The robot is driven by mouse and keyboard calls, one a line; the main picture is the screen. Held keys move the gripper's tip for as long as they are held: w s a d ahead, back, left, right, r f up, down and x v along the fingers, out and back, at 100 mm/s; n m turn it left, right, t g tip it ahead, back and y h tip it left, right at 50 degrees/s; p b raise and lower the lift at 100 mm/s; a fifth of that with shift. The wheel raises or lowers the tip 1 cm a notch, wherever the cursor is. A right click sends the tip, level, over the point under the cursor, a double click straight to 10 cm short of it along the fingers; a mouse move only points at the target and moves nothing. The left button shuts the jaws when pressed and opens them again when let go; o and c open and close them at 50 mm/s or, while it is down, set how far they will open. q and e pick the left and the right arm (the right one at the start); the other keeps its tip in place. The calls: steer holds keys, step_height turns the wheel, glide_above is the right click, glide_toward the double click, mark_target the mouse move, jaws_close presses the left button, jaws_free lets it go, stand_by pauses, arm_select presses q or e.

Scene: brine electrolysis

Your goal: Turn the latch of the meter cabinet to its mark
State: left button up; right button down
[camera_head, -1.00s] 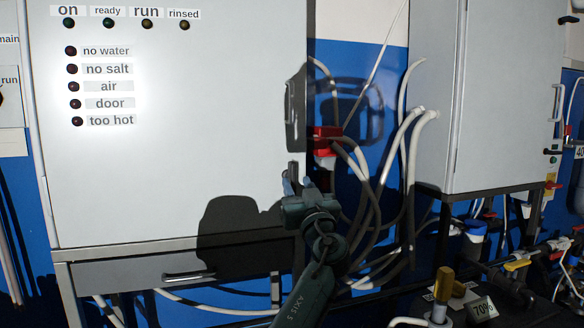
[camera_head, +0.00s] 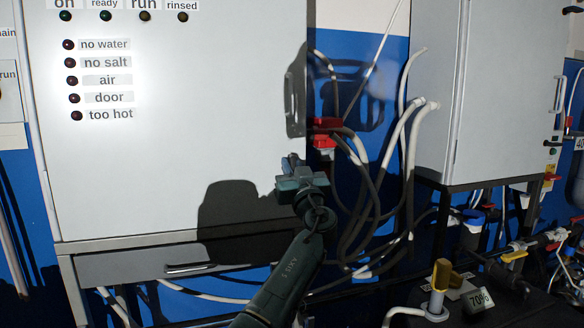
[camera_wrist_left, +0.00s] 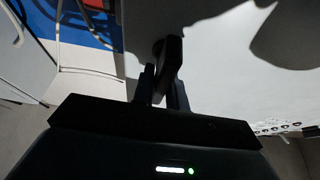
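A large grey cabinet (camera_head: 190,155) with a light door stands at left in the head view. My left gripper (camera_head: 291,162) is at the lower right part of this door, near its edge. In the left wrist view, a dark latch-like handle (camera_wrist_left: 171,58) stands out from a pale panel. My left gripper's two fingers (camera_wrist_left: 162,88) are apart, at the near end of this handle, which is in line with the gap between them. Whether they press on it is unclear. No mark for the latch can be made out. My right gripper is not in view.
A dark handle-like shape (camera_head: 296,98) shows higher on the door edge. Red connectors (camera_head: 324,132) and hanging hoses (camera_head: 366,190) are just right of my gripper. A second grey cabinet (camera_head: 432,110) stands further right. A drawer (camera_head: 130,266) is below the door.

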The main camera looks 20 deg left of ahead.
arm_select(q)
jaws_close()
